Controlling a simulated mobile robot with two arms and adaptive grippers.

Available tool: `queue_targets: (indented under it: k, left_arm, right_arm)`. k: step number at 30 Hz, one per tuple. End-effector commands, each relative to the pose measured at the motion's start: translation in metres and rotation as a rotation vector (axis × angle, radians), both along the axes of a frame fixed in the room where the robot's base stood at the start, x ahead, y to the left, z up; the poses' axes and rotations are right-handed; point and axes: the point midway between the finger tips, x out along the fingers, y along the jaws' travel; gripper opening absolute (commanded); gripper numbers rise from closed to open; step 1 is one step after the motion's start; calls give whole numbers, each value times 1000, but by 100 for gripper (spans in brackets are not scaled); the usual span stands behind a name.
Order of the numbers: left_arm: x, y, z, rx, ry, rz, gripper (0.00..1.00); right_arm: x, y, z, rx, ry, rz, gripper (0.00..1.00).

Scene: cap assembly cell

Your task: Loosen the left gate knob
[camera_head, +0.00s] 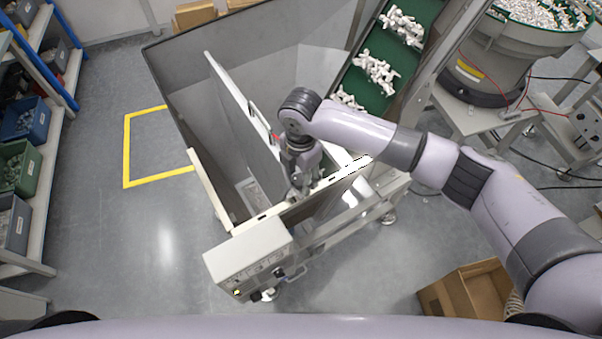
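The grey gate panel (240,105) stands at a slant inside the large open metal hopper (165,75). My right gripper (297,192) points down at the cream front rim (262,218) of the hopper, near the panel's lower end. Its fingers are small and partly merged with the rim, so I cannot tell whether they are open or shut, or on something. I cannot make out the left gate knob; the gripper and wrist cover that part of the rim. My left gripper is not in view.
A control box (248,255) with knobs sits at the hopper's front corner. A green conveyor (380,65) carrying white parts rises behind my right arm. A cardboard box (470,292) stands at lower right. Shelves with bins (22,168) line the left; the floor between is clear.

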Motion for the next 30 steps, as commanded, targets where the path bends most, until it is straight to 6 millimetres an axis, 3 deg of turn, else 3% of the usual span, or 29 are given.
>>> queue_targets:
  k: [14,30]
  left_arm:
    - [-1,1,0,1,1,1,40]
    - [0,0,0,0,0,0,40]
  right_arm:
    - [0,0,6,-1,-1,0,54]
    - [1,0,106,-1,-2,0,54]
